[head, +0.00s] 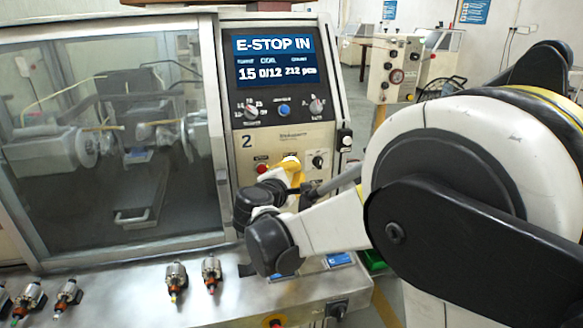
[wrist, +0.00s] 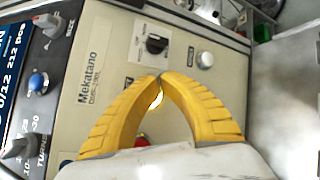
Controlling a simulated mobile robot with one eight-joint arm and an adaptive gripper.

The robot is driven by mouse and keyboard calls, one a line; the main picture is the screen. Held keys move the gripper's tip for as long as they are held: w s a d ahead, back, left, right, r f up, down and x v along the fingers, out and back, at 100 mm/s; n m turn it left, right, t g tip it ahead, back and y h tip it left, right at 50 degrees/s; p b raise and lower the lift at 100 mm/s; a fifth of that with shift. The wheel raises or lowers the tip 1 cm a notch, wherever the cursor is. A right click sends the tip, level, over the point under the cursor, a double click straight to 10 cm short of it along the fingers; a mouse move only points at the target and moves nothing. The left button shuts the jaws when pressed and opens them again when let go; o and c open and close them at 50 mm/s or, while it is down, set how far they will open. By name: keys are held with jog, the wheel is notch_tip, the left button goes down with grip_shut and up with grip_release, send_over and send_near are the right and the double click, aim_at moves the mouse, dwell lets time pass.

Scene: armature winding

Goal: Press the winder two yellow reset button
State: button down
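The winder marked 2 has a cream control panel (head: 246,150); its screen (head: 272,58) reads "E-STOP IN". In the wrist view, a small lit yellow button (wrist: 156,99) shows in the gap between the yellow fingers of my gripper (wrist: 160,77). The fingertips meet, and nothing is seen held between them. I cannot tell whether the fingers touch the panel. A red button (head: 262,168) is just left of my gripper; in the wrist view it (wrist: 141,140) is partly hidden.
A black rotary switch (head: 318,160) is close on the right of my gripper. A blue button (head: 284,110) and two selector knobs are above. The glass guard (head: 110,130) is to the left. Several armatures (head: 175,278) lie on the metal bench below.

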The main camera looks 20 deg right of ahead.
jog(key=shift+w, duration=0.4)
dwell(0.5)
jog(key=shift+s, duration=0.45)
jog(key=s, duration=0.5)
jog(key=shift+s, duration=0.4)
